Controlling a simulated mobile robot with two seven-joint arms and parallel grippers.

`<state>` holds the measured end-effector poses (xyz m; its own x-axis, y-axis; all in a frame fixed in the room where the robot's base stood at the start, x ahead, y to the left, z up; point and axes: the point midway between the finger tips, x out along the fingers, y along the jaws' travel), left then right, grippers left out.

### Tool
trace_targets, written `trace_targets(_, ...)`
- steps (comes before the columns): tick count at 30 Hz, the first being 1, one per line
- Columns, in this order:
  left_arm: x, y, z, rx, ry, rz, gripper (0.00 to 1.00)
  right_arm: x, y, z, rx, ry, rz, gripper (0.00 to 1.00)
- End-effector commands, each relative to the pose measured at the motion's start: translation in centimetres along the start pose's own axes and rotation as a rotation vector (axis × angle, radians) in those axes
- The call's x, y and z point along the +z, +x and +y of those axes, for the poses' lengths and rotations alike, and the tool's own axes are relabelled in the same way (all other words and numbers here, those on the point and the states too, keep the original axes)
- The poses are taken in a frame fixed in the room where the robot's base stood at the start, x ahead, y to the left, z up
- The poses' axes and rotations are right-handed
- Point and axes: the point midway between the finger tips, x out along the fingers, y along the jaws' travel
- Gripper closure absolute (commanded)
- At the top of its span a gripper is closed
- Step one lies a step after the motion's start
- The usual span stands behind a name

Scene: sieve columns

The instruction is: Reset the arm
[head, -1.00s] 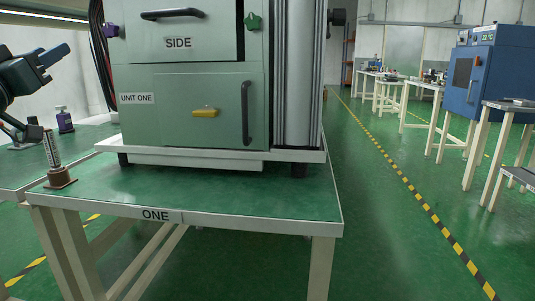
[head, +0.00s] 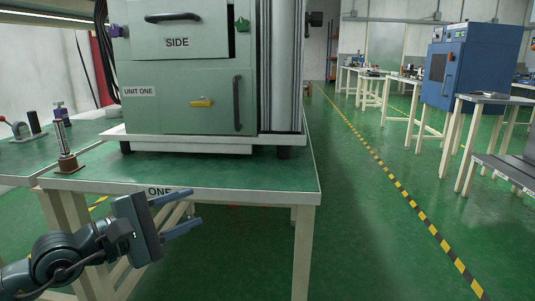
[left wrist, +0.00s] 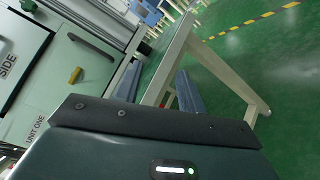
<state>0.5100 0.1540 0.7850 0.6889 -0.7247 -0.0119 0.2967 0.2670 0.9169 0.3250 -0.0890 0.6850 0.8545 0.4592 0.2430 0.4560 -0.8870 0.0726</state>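My left gripper (head: 188,212) is in front of the near edge of the table marked ONE, below the level of its top. Its two fingers are spread apart with nothing between them. In the left wrist view the gripper (left wrist: 160,85) also shows open and empty, with the table leg and green floor beyond it. The table (head: 215,176) carries the pale green cabinet (head: 165,107) labelled UNIT ONE and SIDE. My right gripper is not in either view.
A small column on a brown base (head: 67,163) stands upright at the table's left corner. A purple-topped item (head: 60,112) and a red-handled clamp (head: 22,130) are behind it. A blue oven (head: 464,72) and white tables stand at right. The striped aisle floor (head: 370,220) is clear.

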Motion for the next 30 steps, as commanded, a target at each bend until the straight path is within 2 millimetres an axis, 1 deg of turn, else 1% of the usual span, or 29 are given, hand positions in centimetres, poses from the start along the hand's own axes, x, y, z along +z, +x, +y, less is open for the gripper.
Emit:
trace_targets(1,2.2,0.4,-3.2,-0.022,-0.279,-0.076,0.6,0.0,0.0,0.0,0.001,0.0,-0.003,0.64)
trace_targets(2,3.4,0.5,-4.7,-0.034,-0.451,-0.116,0.6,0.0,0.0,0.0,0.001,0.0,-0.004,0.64)
trace_targets(3,5.0,0.4,-6.3,-0.048,-0.679,-0.164,0.6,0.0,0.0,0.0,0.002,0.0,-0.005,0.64)
trace_targets(5,7.1,0.1,-8.3,-0.07,-1.024,-0.229,0.6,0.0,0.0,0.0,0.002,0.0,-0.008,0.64)
trace_targets(6,8.4,-0.3,-9.3,-0.082,-1.255,-0.268,0.6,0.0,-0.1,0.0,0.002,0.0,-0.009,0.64)
trace_targets(8,10.0,-0.9,-10.6,-0.099,-1.603,-0.32,0.6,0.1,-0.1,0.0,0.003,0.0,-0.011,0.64)
trace_targets(9,10.9,-1.4,-11.2,-0.107,-1.834,-0.353,0.6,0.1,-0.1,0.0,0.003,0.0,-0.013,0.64)
trace_targets(10,11.4,-1.8,-11.6,-0.111,-2.008,-0.377,0.6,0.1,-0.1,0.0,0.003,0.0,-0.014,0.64)
trace_targets(11,11.8,-2.2,-12.0,-0.114,-2.179,-0.401,0.6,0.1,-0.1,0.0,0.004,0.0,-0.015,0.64)
trace_targets(12,12.2,-2.7,-12.4,-0.115,-2.4,-0.434,0.6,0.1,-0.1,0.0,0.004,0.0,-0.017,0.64)
trace_targets(14,12.6,-3.5,-13.1,-0.111,-2.705,-0.483,0.6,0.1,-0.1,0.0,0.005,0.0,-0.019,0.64)
trace_targets(15,12.7,-4.0,-13.4,-0.104,-2.886,-0.516,0.6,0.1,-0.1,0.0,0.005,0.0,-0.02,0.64)
trace_targets(16,12.7,-4.4,-13.7,-0.098,-3.013,-0.542,0.6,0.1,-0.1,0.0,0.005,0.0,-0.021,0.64)
trace_targets(17,12.7,-4.8,-14.0,0.09,3.048,0.554,0.6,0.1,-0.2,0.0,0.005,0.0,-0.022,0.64)
trace_targets(18,12.7,-5.2,-14.3,0.073,2.899,0.536,0.6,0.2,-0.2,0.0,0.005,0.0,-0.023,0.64)
trace_targets(20,12.6,-5.9,-14.9,0.049,2.69,0.515,0.6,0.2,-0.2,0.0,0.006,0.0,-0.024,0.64)
trace_targets(21,12.5,-6.3,-15.2,0.036,2.559,0.505,0.6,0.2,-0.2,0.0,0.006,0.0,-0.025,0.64)
trace_targets(26,12.3,-8.1,-16.6,-0.009,2.073,0.483,0.6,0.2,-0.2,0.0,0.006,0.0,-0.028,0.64)
trace_targets(27,12.5,-8.2,-16.0,-0.021,2.021,0.477,0.6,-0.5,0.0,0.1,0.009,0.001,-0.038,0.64)
trace_targets(28,12.6,-8.1,-15.2,-0.033,2.034,0.471,0.6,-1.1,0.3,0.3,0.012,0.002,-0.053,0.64)
trace_targets(30,12.6,-8.0,-14.7,-0.067,2.033,0.457,0.6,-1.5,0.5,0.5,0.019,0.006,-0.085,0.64)
